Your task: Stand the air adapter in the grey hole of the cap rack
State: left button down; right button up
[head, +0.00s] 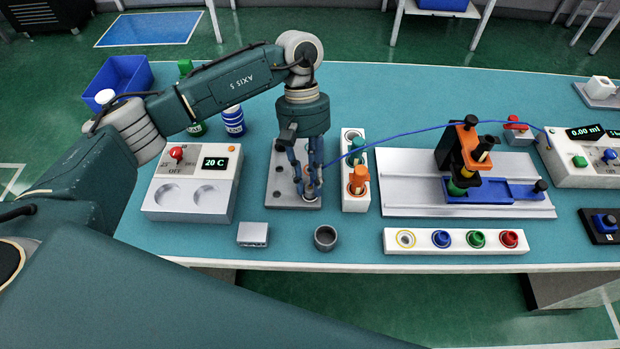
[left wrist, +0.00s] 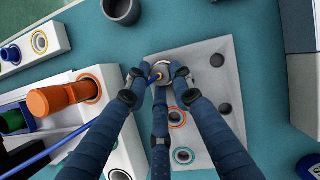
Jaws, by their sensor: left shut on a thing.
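My left gripper (head: 310,188) points down over the front right corner of a grey plate with holes (head: 283,196). Its fingers are shut on the air adapter, a small grey round piece with a yellow centre (left wrist: 160,73) and a blue hose. The fingers hide much of it, and I cannot tell whether it touches the plate. What appears to be the cap rack, a narrow white block (head: 354,205), stands just right of the gripper. It holds an orange plug (head: 358,180) and a green plug (head: 355,157). Its back hole is small and hard to make out. My right gripper is out of view.
A dark cup (head: 325,238) and a small light block (head: 253,235) stand in front. A white strip with coloured caps (head: 455,249) lies front right. The blue hose (head: 415,132) runs over an orange and black fixture (head: 463,150). A heater box (head: 190,210) is left.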

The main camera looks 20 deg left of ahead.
pick_arm(q)
jog(key=shift+f+b, duration=0.25)
jog(key=shift+b, duration=0.3)
dwell(0.8)
jog(key=c, duration=1.4)
grip_release()
jog(key=o, duration=0.4)
jog(key=shift+r, duration=0.1)
jog(key=shift+r+p, duration=1)
jog(key=shift+r, duration=2.4)
